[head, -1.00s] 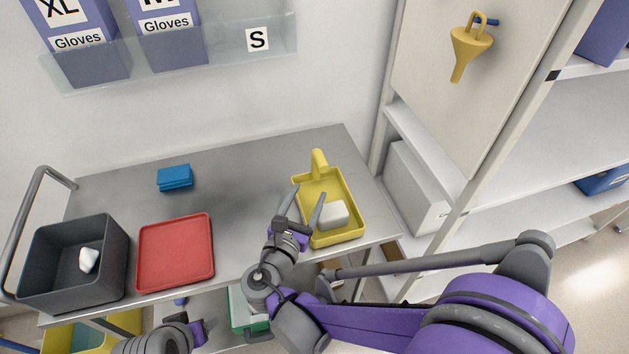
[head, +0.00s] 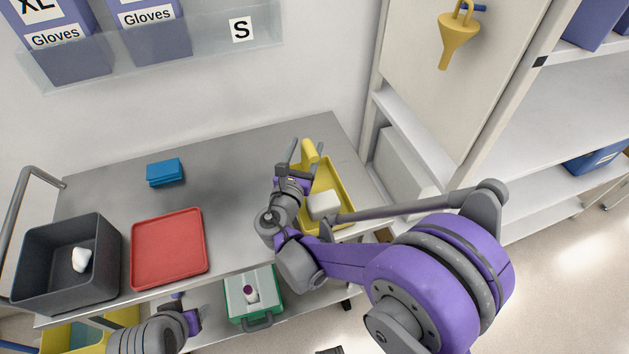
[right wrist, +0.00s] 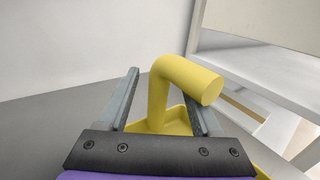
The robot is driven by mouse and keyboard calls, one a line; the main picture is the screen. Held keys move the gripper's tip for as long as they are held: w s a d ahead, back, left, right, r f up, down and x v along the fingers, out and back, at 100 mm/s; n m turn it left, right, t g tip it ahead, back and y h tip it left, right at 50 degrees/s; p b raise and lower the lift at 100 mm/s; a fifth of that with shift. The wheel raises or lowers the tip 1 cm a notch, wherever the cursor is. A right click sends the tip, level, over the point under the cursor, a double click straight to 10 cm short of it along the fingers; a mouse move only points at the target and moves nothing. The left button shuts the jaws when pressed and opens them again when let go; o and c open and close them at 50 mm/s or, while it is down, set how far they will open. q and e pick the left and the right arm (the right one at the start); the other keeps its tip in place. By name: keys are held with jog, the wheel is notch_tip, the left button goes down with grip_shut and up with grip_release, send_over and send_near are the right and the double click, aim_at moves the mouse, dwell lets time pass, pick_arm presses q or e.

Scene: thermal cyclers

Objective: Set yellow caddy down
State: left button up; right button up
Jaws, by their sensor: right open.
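The yellow caddy (head: 343,187) rests on the right end of the grey cart top, with a white block (head: 323,205) inside it. Its upright handle (head: 310,152) bends over at the top. My right gripper (head: 305,150) is open, with its fingers around the handle. In the right wrist view the handle (right wrist: 160,95) stands between the two open fingers (right wrist: 165,100), apart from both. My left gripper (head: 192,321) is low at the front edge of the cart, seen only in part; its jaws cannot be made out.
A red tray (head: 168,248), a dark grey bin (head: 30,262) with a white item, and a blue stack (head: 165,172) are on the cart top (head: 230,170). A green caddy (head: 252,296) is on the lower shelf. A white shelf unit stands at the right.

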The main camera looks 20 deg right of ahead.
jog(key=shift+w+d, duration=0.15)
jog(key=shift+w, duration=0.15)
grip_shut()
jog(key=shift+s, duration=0.1)
dwell(1.1)
